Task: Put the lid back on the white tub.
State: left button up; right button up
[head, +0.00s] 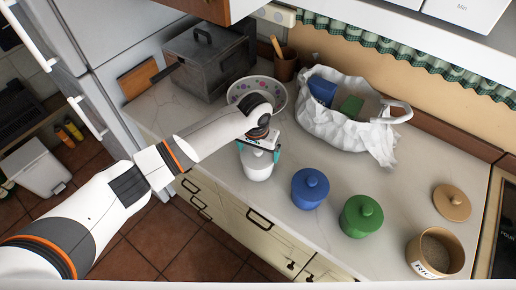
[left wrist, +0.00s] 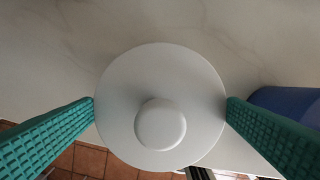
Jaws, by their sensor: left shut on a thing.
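The white tub (head: 257,174) stands near the front edge of the counter, below my left gripper (head: 259,151). Its round white lid with a knob (left wrist: 160,123) fills the middle of the left wrist view. The teal fingers of my left gripper, which also shows there (left wrist: 160,112), are shut on opposite sides of the lid's rim. In the head view the lid is over the tub's top, partly hidden by the gripper. I cannot tell whether it rests fully on the tub. My right gripper is not in view.
A blue tub (head: 310,188) and a green tub (head: 361,215) stand lidded to the right. An open tan rice tub (head: 436,254) and a tan lid (head: 452,202) are farther right. Behind are a patterned bowl (head: 277,88), a white bag (head: 352,130) and a metal box (head: 205,64).

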pick_arm(q)
jog(key=shift+p, duration=0.4)
dwell(0.3)
jog(key=o, duration=0.6)
jog(key=shift+r, duration=0.1)
notch_tip(320, 180, up, 2)
jog(key=p, duration=0.3)
jog(key=shift+r, duration=0.15)
jog(key=shift+r+p, duration=0.45)
jog(key=shift+r, duration=1.75)
